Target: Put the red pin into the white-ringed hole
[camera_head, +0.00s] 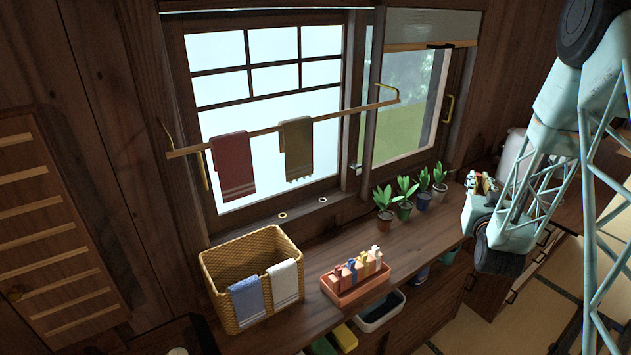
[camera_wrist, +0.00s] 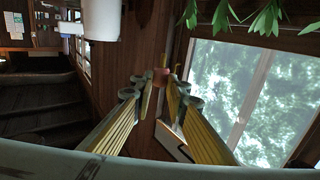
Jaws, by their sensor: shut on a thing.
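My gripper (camera_head: 483,184) is at the right of the head view, above the right end of the wooden counter and beyond the potted plants. In the wrist view my gripper (camera_wrist: 161,88) has its two yellow-padded fingers converging on a small reddish piece (camera_wrist: 161,75), which looks like the red pin. Its lower part is hidden, and I cannot make it out clearly in the head view. The white-ringed hole (camera_head: 322,199) is a small ring on the window sill, far left of my gripper. A second, tan-ringed hole (camera_head: 283,215) lies left of it.
Several potted plants (camera_head: 411,197) stand on the counter between my gripper and the holes. An orange tray (camera_head: 349,294) of coloured items and a wicker basket (camera_head: 222,270) with towels stand in front. A rod (camera_head: 265,132) with two hanging cloths crosses the window above the sill.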

